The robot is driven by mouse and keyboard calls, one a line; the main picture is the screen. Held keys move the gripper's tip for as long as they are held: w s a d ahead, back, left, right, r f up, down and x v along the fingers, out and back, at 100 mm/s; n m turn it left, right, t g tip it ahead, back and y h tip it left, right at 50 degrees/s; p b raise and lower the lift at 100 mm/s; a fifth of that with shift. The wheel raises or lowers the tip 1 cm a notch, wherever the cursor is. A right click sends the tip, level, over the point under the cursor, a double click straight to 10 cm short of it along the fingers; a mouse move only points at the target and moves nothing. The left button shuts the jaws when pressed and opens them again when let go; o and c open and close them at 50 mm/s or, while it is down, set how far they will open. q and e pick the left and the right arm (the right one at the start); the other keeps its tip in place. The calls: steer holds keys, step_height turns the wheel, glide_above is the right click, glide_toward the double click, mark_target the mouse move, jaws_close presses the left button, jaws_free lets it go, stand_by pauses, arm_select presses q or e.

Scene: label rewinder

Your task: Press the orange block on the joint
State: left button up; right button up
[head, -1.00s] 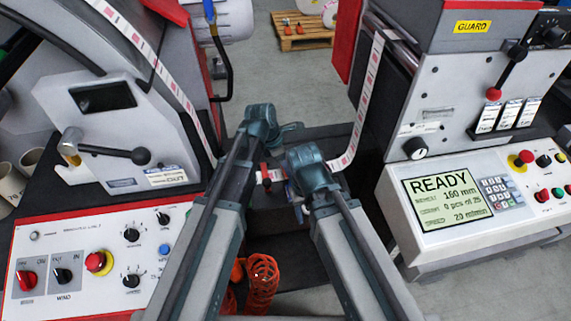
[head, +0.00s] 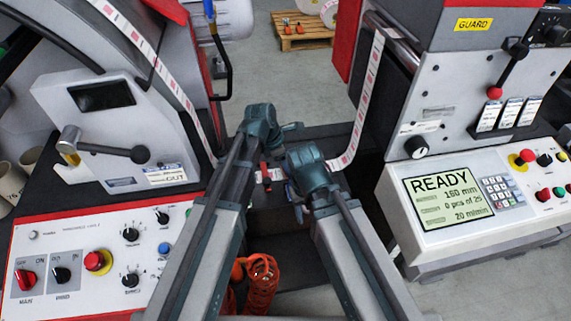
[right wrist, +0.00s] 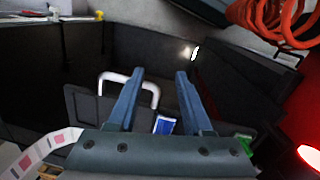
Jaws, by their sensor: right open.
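A small red-orange piece (head: 264,171) shows between my two wrists in the head view, over the label web; I cannot tell whether it is the orange block. The joint is not clearly visible. The web (head: 345,157) carries pink labels, and its middle is partly hidden by my arms. My right gripper (head: 298,205) is small and partly hidden below its wrist. In the right wrist view, its two fingers (right wrist: 160,77) are apart with nothing seen between them. My left gripper (head: 268,158) is mostly hidden behind its wrist, so its jaws are unclear.
A control panel (head: 70,235) with knobs stands at left, and a console with a READY screen (head: 446,198) at right. An orange coiled hose (head: 262,285) hangs between my arms. The right wrist view shows a white handle (right wrist: 128,80) and a blue item (right wrist: 164,125) near the fingers.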

arm_select(q)
steer(key=shift+s+f+b, duration=0.1)
steer(key=shift+f+b, duration=0.4)
stand_by(1.4)
steer(key=shift+r, duration=0.1)
steer(key=shift+r+p, duration=2.45)
steer(key=shift+p, duration=0.1)
step_height(320, 180, up, 3)
steer(key=p, duration=0.3)
